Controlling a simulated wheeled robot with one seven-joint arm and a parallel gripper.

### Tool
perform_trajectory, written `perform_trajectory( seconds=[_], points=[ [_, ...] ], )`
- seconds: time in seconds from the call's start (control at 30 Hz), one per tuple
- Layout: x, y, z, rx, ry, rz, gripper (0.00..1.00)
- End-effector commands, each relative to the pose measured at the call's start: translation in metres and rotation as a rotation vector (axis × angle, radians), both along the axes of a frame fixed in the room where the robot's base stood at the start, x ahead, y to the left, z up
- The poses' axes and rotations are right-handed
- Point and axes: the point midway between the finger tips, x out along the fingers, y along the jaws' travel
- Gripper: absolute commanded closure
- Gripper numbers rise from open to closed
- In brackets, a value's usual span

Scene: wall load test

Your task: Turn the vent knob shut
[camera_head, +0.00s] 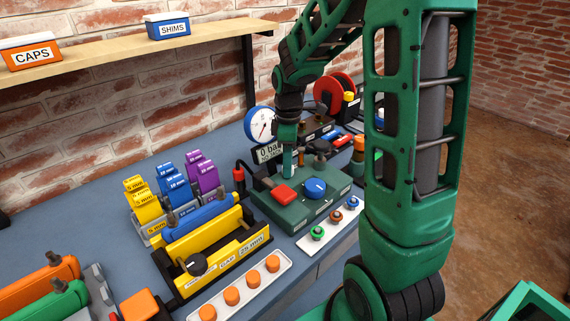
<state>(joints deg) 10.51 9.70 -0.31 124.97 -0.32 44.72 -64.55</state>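A green control box (310,208) stands on the blue-grey bench in the middle of the view. I cannot read which knob is the vent knob. My gripper (288,172) points down over the back left of the box, left of the blue knob and apart from it. Its fingertips are small here, and I cannot tell whether they are open or touching anything.
A white dial gauge (260,125) and a sign reading "0 bar" (268,152) stand behind the gripper. A yellow fixture (212,250) with a blue cylinder is at left. A strip with small coloured knobs (333,222) lies in front. My arm hides the bench's right side.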

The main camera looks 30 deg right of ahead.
Motion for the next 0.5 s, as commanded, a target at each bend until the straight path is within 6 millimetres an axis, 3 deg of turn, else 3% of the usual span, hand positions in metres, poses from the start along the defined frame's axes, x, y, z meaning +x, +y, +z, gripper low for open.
perform_trajectory(
  seconds=[0.03,0.07,0.5],
  points=[
    [0.0006,-0.0005,0.0002,-0.001,-0.002,-0.001,0.87],
    [0.0006,-0.0005,0.0003,-0.001,-0.002,-0.001,0.94],
    [0.0015,-0.0003,0.0006,-0.002,-0.004,-0.073,0.95]
  ],
)
